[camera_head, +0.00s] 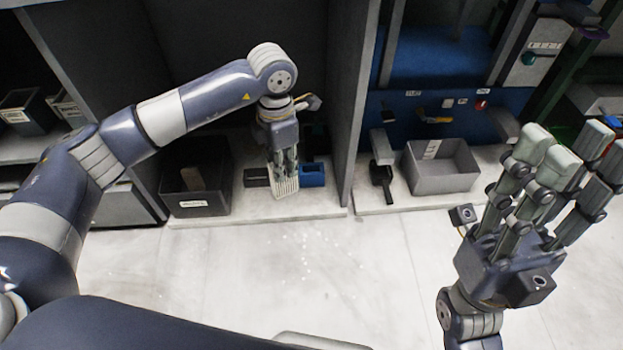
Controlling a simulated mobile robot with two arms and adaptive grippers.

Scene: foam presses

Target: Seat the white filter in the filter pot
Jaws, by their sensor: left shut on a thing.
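My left gripper (284,166) reaches down over a pale ledge at the back centre, shut on a white ribbed piece that looks like the white filter (286,187). The filter's lower end is close to the ledge; I cannot tell whether it touches. A small blue block-like holder (313,174) stands just right of it and a dark one (256,177) just left. I cannot tell which, if either, is the filter pot. My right gripper (566,150) is raised at the right, its fingers extended and apart, with nothing in it.
A black bin (197,198) stands left of my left gripper. A grey partition (347,110) rises to its right. Beyond it are a grey open bin (440,168) and a black tool (383,178). The pale floor (330,262) in front is clear.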

